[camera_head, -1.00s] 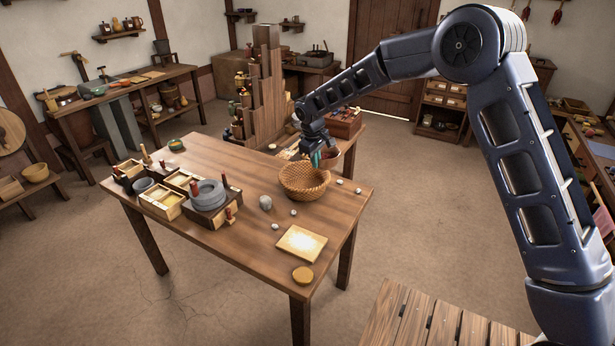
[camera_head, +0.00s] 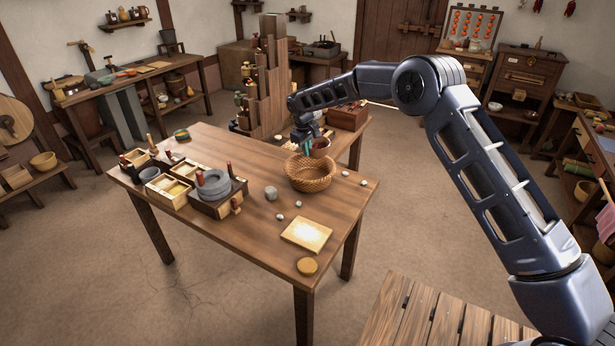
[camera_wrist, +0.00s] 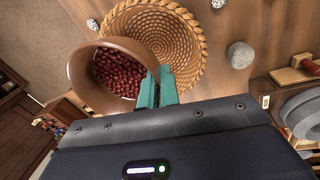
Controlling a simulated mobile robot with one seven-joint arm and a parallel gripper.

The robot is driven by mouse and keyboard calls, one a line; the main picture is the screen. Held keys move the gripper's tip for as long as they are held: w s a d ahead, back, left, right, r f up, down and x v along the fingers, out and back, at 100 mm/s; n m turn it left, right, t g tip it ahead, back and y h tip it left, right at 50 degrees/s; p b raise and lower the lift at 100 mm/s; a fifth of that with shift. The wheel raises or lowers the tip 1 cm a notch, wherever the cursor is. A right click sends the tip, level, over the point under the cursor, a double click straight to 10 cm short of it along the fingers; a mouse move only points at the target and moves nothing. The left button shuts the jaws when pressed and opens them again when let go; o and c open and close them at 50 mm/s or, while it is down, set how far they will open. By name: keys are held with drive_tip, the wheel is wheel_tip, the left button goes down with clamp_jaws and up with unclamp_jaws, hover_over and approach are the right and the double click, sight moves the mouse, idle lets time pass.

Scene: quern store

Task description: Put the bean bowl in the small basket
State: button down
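The bean bowl, a brown round bowl (camera_wrist: 128,52) full of dark red beans (camera_wrist: 122,74), is gripped at its rim by the teal fingers of my gripper (camera_wrist: 157,88). In the head view the bowl (camera_head: 321,147) shows partly behind my gripper (camera_head: 308,146), at the far rim of the small basket. The small basket (camera_head: 311,176) is woven tan wicker and stands on the table. In the wrist view the bowl overlaps part of the basket (camera_wrist: 182,38), and the visible inside of the basket is empty. The bowl looks close to upright.
The wooden table (camera_head: 235,220) also bears a grey stone (camera_head: 271,193), several small pale stones, a light board (camera_head: 306,235), a round tan disc (camera_head: 307,266) and a quern (camera_head: 214,185) with wooden boxes. A tall stepped wooden rack (camera_head: 272,85) stands behind.

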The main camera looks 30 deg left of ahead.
wheel_tip(320, 180, down, 14)
drive_tip(key=shift+r, duration=0.2)
idle(0.4)
drive_tip(key=c, duration=1.6)
unclamp_jaws()
drive_tip(key=shift+f, duration=0.15)
drive_tip(key=r, duration=0.4)
drive_tip(key=s+r, duration=0.1)
drive_tip(key=r, duration=0.7)
drive_tip(key=shift+s+a+r, duration=0.1)
drive_tip(key=shift+s+a, duration=0.1)
drive_tip(key=shift+s, duration=0.2)
